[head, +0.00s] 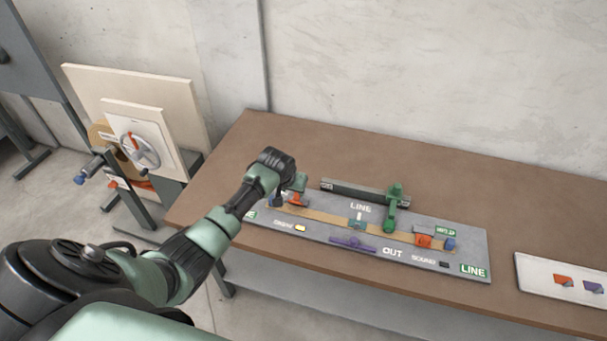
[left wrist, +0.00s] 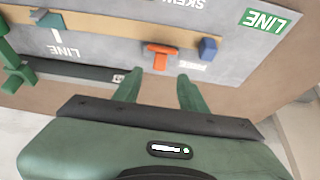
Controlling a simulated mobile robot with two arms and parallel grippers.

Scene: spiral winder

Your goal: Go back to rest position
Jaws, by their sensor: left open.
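My left arm reaches in from the left in the head view. My left gripper (head: 287,192) is over the left end of a grey board on the workbench. In the left wrist view my left gripper (left wrist: 158,88) has its two green fingers spread apart with nothing between them. An orange T-shaped handle (left wrist: 160,50) lies just beyond the fingertips, apart from them as far as I can tell. A blue block (left wrist: 208,48) is beside it. The orange handle also shows by the gripper in the head view (head: 297,200). My right gripper is not in view.
The grey board (head: 310,232) carries a tan strip, a green upright clamp (head: 393,208), a purple handle (head: 352,244) and labels. A white panel (head: 535,270) with small coloured parts lies at right. A handwheel stand (head: 140,150) is at left. The brown bench (head: 420,165) is clear behind.

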